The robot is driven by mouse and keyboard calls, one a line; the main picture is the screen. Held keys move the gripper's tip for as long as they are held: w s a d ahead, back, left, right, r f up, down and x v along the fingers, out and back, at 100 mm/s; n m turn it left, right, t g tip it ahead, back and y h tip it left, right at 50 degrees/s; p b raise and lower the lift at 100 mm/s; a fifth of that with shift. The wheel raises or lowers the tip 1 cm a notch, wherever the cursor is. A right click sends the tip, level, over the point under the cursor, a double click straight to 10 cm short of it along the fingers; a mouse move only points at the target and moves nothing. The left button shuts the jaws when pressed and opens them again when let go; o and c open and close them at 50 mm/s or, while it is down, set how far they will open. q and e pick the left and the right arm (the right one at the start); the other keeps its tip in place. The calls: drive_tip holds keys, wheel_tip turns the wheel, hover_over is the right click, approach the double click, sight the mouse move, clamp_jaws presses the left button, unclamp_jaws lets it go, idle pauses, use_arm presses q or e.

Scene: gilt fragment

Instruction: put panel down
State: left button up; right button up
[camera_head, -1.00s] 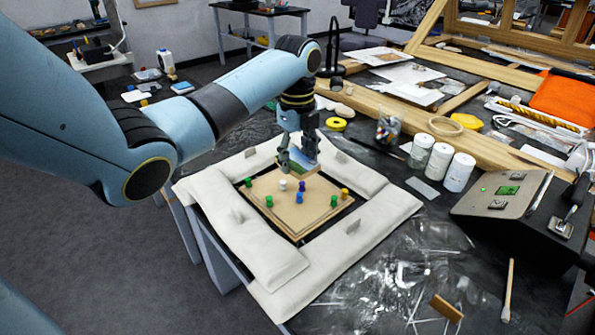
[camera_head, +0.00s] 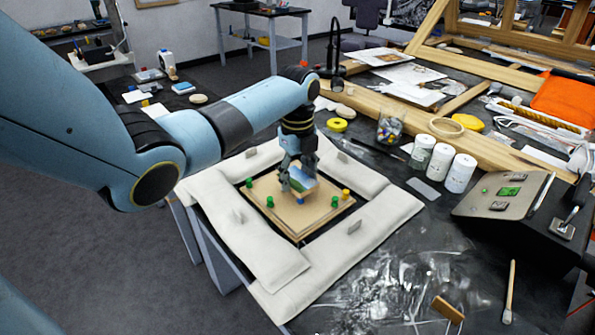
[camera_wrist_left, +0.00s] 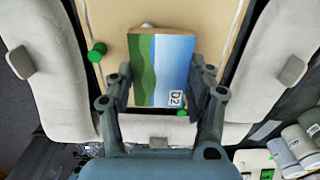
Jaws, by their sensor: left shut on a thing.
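A small panel (camera_wrist_left: 161,72) painted with green and blue bands and a "D2" label is held between the fingers of my left gripper (camera_wrist_left: 165,90). In the head view the panel (camera_head: 303,181) is low over the wooden board (camera_head: 300,219), slightly tilted; I cannot tell whether it touches the pegs under it. My left gripper (camera_head: 298,182) is shut on the panel's edges. Green pegs (camera_head: 270,202) and a yellow peg (camera_head: 346,194) stand on the board around it. A blue peg (camera_head: 300,201) shows just below the panel. My right gripper is not in view.
Pale padded cushions (camera_head: 262,262) with small grey tabs frame the board. Crumpled clear film (camera_head: 400,275) and a small wooden block (camera_head: 447,309) lie in front.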

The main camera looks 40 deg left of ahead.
sight(298, 179)
use_arm(q)
drive_tip(key=o, duration=1.1)
drive_tip(key=shift+f, duration=0.1)
drive_tip(key=shift+o, duration=0.2)
drive_tip(key=shift+r, duration=0.3)
wheel_tip(298, 179, up, 13)
drive_tip(key=shift+f, duration=0.15)
